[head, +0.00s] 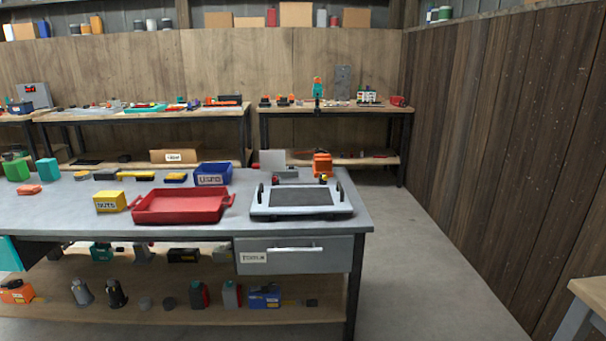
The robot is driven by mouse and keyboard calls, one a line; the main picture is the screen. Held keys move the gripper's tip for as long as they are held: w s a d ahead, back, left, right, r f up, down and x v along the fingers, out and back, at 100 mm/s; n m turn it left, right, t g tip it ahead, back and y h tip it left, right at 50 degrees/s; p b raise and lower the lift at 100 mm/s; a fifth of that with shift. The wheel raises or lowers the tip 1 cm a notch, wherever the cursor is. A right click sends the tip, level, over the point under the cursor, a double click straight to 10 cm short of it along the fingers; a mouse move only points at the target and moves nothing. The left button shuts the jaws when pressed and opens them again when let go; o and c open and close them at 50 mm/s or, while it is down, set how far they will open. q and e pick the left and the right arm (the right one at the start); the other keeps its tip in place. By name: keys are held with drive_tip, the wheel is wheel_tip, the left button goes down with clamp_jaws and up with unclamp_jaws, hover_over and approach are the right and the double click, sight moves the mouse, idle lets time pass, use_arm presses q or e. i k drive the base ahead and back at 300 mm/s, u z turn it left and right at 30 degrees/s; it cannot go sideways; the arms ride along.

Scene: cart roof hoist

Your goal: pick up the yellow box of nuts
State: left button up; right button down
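The yellow box of nuts (110,202) stands on the grey workbench top (190,224), near its front edge and left of the middle. A label that looks like "NUTS" faces me. It stands upright just left of the red tray (180,206), close to the tray's left handle. Nothing covers the box from this view. Neither of my grippers shows in the head view.
A grey tray with a dark mat (302,216) stands right of the red tray. A blue bin (213,175) and several small items lie behind. The bench has a drawer (294,255) and a loaded lower shelf (210,314). Floor (430,290) at the right is clear.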

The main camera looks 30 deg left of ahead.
sight(104, 201)
drive_tip(key=u, duration=2.2)
